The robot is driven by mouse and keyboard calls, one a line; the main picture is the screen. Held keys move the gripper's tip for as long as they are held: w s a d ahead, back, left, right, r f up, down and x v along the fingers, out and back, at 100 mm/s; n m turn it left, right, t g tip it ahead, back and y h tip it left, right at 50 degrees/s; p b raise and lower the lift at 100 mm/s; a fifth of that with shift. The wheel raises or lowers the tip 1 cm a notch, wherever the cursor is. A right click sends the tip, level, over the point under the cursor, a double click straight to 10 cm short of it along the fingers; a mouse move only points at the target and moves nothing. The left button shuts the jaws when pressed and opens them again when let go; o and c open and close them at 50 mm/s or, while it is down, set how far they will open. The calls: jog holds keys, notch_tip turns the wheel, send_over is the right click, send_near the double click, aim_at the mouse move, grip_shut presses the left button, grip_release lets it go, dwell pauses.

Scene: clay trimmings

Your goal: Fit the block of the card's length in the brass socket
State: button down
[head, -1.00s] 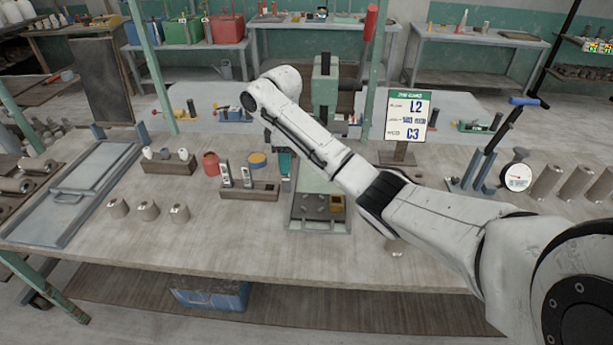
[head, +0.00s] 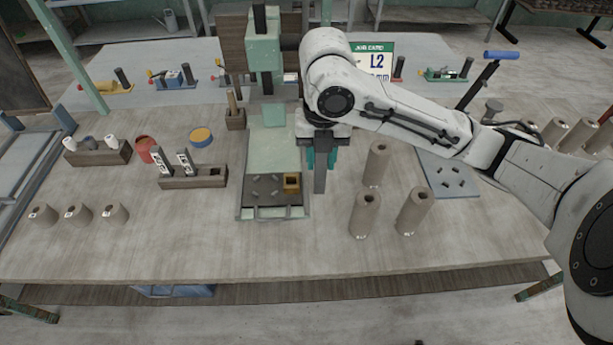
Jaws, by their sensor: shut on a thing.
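My gripper (head: 320,160) points down just right of the green press, its teal fingers shut on a tall grey block (head: 320,181). The block hangs upright, apart from the brass socket (head: 291,183), which lies to its left on the dark plate of the press bed (head: 258,213). Two more grey blocks with white labels, one at left (head: 163,164) and one at right (head: 186,162), stand in a wooden rack (head: 212,181). The job card (head: 378,50) reads L2 at the back; my arm hides its left side, and the length is unreadable.
Three tall clay cylinders (head: 365,213) stand just right of my gripper. Three short ones (head: 77,214) stand at front left. The table's front is clear.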

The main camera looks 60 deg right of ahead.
jog(key=shift+s+d+f+n, duration=0.1)
jog(key=shift+s+f+n, duration=0.1)
jog(key=shift+f+n, duration=0.1)
jog(key=w+d+f+b, duration=0.4)
jog(key=w+f+b, duration=0.3)
jog(key=w+f, duration=0.5)
jog(key=shift+w+d+f, duration=0.25)
jog(key=shift+d, duration=0.15)
jog(key=shift+f+b, duration=0.2)
jog(key=shift+b, duration=0.15)
jog(key=c, duration=0.8)
grip_release()
